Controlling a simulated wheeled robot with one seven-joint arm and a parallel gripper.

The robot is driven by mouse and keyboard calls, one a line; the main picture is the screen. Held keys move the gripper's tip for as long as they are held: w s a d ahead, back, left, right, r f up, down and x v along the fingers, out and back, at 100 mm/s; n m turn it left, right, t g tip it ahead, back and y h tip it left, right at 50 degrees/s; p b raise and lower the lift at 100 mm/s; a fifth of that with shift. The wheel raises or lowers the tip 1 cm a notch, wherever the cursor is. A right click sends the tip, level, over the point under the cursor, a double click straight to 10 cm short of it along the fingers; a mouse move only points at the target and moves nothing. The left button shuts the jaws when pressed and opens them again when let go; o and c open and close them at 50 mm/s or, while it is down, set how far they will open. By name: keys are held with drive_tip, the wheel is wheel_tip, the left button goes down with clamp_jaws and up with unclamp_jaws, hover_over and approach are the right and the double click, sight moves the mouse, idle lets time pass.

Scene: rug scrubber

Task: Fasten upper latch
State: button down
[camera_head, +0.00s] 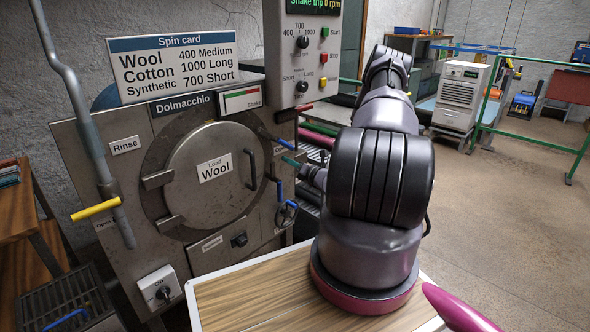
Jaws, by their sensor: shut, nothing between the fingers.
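The round steel door (205,190), labelled Load Wool, sits closed against the machine front. A blue lever at its upper right, which looks like the upper latch (284,143), slants down to the right. Another blue lever, the lower latch (279,190), hangs near the door's right edge. My gripper (288,160) shows small, with slim teal fingers shut and pointing left between the two blue levers. It is just below the upper lever; I cannot tell if it touches. My arm hides part of the machine's right side.
A control box (303,50) with knobs and buttons overhangs the upper right. The wooden tabletop (250,295) under my arm is bare. Open floor lies right.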

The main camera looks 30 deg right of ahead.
drive_tip(key=shift+w+d+r, duration=0.25)
drive_tip(key=shift+d+r, duration=0.1)
drive_tip(key=shift+r, duration=0.15)
drive_tip(key=shift+w+d+r, duration=0.2)
drive_tip(key=shift+d+r, duration=0.1)
drive_tip(key=shift+r, duration=0.2)
drive_tip(key=shift+w+d+r+n, duration=0.15)
drive_tip(key=shift+d+r+n, duration=0.15)
drive_tip(key=shift+n, duration=0.5)
drive_tip(key=r+n, duration=0.1)
drive_tip(key=d+r+n, duration=0.1)
drive_tip(key=n, duration=0.1)
drive_tip(key=d+n, duration=0.1)
drive_tip(key=n, duration=0.1)
drive_tip(key=shift+w+d+r+y, duration=0.1)
drive_tip(key=shift+w+r+y, duration=0.25)
drive_tip(key=shift+r+y, duration=0.05)
idle(0.4)
